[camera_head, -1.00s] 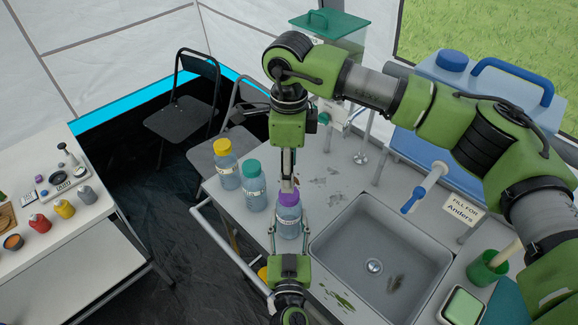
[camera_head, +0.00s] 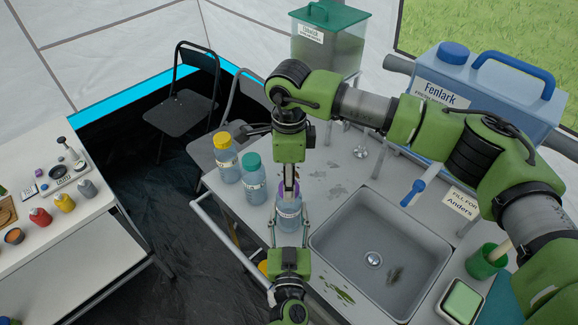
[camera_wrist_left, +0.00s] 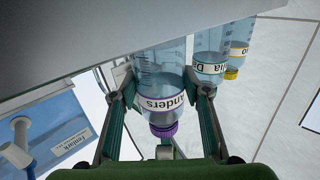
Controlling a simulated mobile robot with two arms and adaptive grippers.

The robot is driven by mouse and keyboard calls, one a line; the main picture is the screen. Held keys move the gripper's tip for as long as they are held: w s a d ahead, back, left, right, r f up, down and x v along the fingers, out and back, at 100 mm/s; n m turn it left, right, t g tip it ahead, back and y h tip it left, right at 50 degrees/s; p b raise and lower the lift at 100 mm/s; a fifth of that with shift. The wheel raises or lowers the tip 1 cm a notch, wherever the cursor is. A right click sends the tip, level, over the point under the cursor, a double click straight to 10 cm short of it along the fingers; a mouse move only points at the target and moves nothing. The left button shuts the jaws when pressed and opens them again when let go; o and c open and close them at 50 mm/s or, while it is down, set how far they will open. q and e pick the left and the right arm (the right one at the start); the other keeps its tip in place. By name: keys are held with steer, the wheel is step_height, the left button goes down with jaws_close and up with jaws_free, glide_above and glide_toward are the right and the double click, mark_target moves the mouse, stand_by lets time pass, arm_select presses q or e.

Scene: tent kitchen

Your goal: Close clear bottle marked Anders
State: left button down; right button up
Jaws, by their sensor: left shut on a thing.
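The clear bottle marked Anders (camera_head: 288,222) stands upright on the counter at the sink's left edge. Its label reads "anders" in the left wrist view (camera_wrist_left: 165,100), where it appears upside down. A purple cap (camera_wrist_left: 163,130) sits at its neck; how tightly it is seated cannot be told. My left gripper (camera_head: 288,228) comes in from below and is shut on the bottle's body, one finger on each side. My right gripper (camera_head: 289,194) points down from above, its fingertips overlapping the cap. The fingers are seen edge-on, so their grip is unclear.
Bottles with yellow (camera_head: 222,140) and teal (camera_head: 251,160) caps stand just left of the marked bottle. The sink (camera_head: 372,255) lies to the right, with a blue-handled tap (camera_head: 415,190) behind it. A blue Fenlark container (camera_head: 470,85) stands at the back right.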

steer(key=shift+f, duration=0.8)
steer(key=c, duration=1.2)
steer(key=shift+o, duration=0.2)
steer(key=o, duration=1.3)
steer(key=shift+r, duration=0.1)
arm_select(q)
steer(key=c, duration=1.1)
jaws_free()
steer(key=shift+o, duration=0.2)
arm_select(e)
step_height(320, 180, up, 12)
